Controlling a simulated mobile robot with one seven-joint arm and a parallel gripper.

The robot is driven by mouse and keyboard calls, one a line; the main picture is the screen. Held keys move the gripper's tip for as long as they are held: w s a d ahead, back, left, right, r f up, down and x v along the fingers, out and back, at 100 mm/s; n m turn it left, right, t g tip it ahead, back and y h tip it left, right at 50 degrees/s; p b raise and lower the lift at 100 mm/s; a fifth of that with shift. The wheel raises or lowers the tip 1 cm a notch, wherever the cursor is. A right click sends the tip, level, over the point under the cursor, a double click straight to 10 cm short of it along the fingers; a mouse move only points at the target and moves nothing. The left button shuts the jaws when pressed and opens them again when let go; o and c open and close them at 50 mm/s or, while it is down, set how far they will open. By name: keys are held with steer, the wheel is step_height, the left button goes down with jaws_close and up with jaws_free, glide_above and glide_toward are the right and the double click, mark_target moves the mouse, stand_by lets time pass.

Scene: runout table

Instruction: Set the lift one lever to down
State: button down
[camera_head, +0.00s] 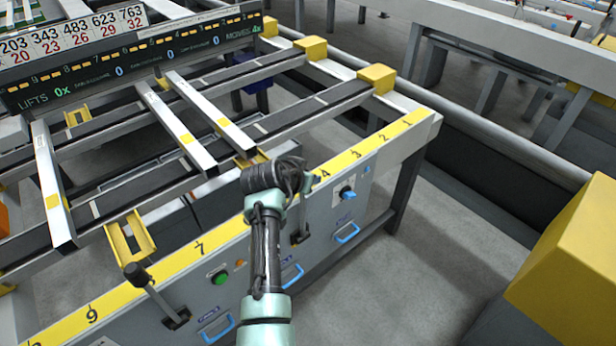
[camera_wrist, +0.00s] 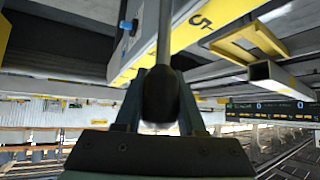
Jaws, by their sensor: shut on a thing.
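My gripper (camera_head: 288,178) is in the middle of the head view, at the front edge of the table. In the wrist view its two dark fingers close on the black knob of a lever (camera_wrist: 160,98), whose grey shaft runs up in that picture. In the head view my gripper hides this lever's knob; its dark base slot (camera_head: 300,238) shows on the front panel just below. A second lever (camera_head: 137,274) with a black knob stands to the left, tilted out of its slot. The lever labels are too small to read.
The front panel carries a green button (camera_head: 219,278), a blue switch (camera_head: 347,193) and blue handles (camera_head: 347,234). A yellow numbered strip (camera_head: 200,247) runs along the edge above. Long metal bars (camera_head: 210,115) lie across the table. A yellow block (camera_head: 570,260) stands at right.

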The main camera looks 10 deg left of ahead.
steer(key=shift+a+r, duration=0.15)
steer(key=c, duration=0.6)
jaws_free()
steer(key=shift+o, duration=0.5)
steer(key=p+v, duration=0.1)
steer(key=v, duration=1.1)
steer(key=shift+s+r+p, duration=0.15)
steer(key=shift+s+p, duration=0.2)
